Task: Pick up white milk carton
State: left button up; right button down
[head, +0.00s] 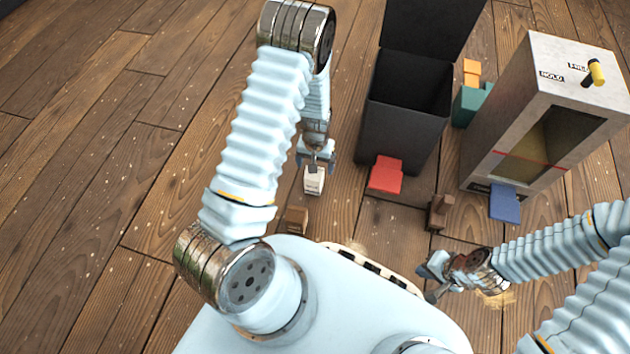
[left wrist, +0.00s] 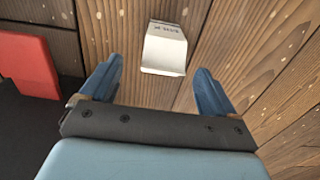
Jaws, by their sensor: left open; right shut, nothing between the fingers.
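The white milk carton (head: 314,183) stands on the wooden floor near the middle of the head view, with dark print on it. My left gripper (head: 316,162) is just above and behind it in that view. In the left wrist view the carton (left wrist: 164,52) shows ahead of the open left fingers (left wrist: 158,68), roughly centred between them, with clear space at its sides. My right gripper (head: 430,282) is shut and empty, low over the floor at the right.
A small brown carton (head: 297,219) stands near my base. A black open bin (head: 402,125) with a red pedal (head: 386,176) is right of the milk carton. A dark brown object (head: 439,211) and a grey cabinet (head: 560,70) with a blue pedal (head: 505,203) stand farther right. The left floor is clear.

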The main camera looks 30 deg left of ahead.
aim_at(314, 178)
pick_arm(q)
jog(key=f+b, duration=0.1)
jog(key=f, duration=0.4)
jog(key=shift+a+f+b, duration=0.15)
jog(key=shift+a+b, duration=0.05)
jog(key=shift+b, duration=0.1)
jog(key=c, duration=1.4)
